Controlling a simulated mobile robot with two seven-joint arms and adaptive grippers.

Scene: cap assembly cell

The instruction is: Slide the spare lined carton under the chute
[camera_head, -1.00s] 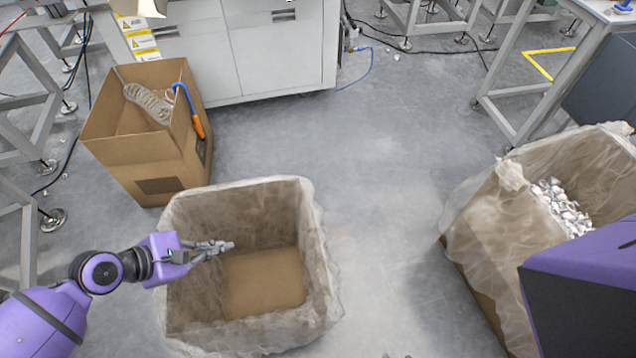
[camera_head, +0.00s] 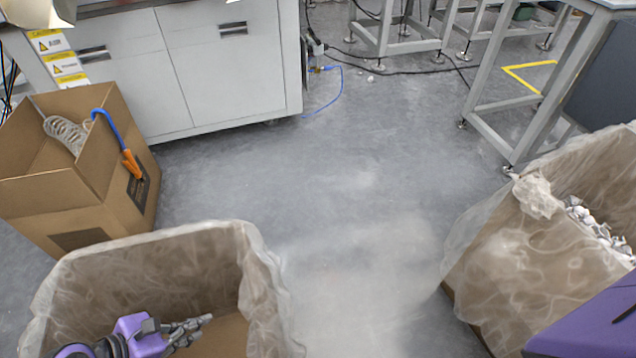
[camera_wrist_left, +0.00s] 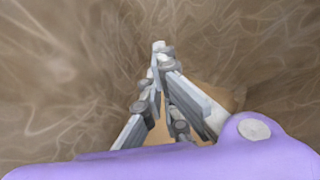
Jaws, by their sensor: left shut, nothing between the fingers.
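An open carton (camera_head: 160,262) with a clear, crumpled liner over its rim stands at the lower left in the head view, cut off by the bottom edge. It looks empty. My left gripper (camera_head: 208,320) is shut and empty, over or inside the carton's opening. In the left wrist view, my left gripper's fingertips (camera_wrist_left: 160,48) are together in front of blurred brown lined walls. I cannot tell whether it touches a wall. Another lined carton (camera_head: 520,258) at the right holds whitish pieces (camera_head: 598,225). My right gripper is out of view. No chute is clearly identifiable.
A brown box (camera_head: 60,200) with a coiled clear hose and a blue-and-orange hooked tool stands at the left. A white cabinet machine (camera_head: 215,65) is behind it. A metal-framed table (camera_head: 540,110) stands at the right. The grey floor (camera_head: 350,220) between the lined cartons is clear.

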